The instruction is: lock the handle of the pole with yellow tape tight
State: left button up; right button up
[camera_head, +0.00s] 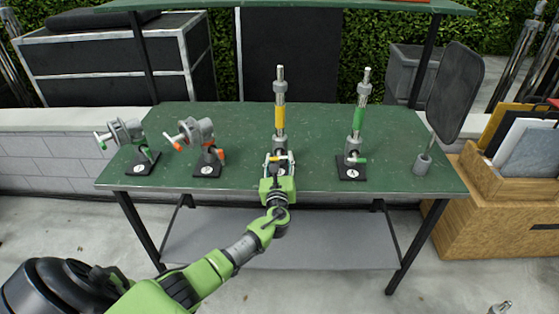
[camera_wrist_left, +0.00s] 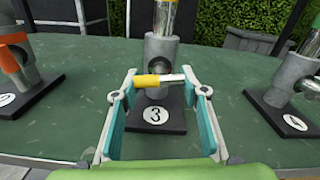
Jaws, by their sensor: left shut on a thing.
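The pole with yellow tape (camera_head: 280,117) stands upright in its grey clamp at the middle of the green table; its lower end also shows in the left wrist view (camera_wrist_left: 165,18). Its handle (camera_wrist_left: 160,80) has a yellow grip and a metal end, and lies crosswise in front of the clamp (camera_wrist_left: 157,55), above the black base marked 3 (camera_wrist_left: 173,117). My left gripper (camera_head: 278,158) is at this handle. In the left wrist view its fingers (camera_wrist_left: 160,86) are shut on the handle, one tip at each end. My right gripper is not in view.
A green-taped pole (camera_head: 359,118) stands to the right. Two clamps, one with green handles (camera_head: 123,133) and one with orange handles (camera_head: 194,134), stand on the left of the table (camera_head: 235,120). A dark paddle-shaped panel (camera_head: 455,92) rises at the right end.

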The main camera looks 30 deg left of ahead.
pick_arm(q)
jog(key=o, duration=1.1)
jog(key=shift+o, duration=0.2)
jog(key=v, duration=1.2)
jog(key=shift+f, duration=0.1)
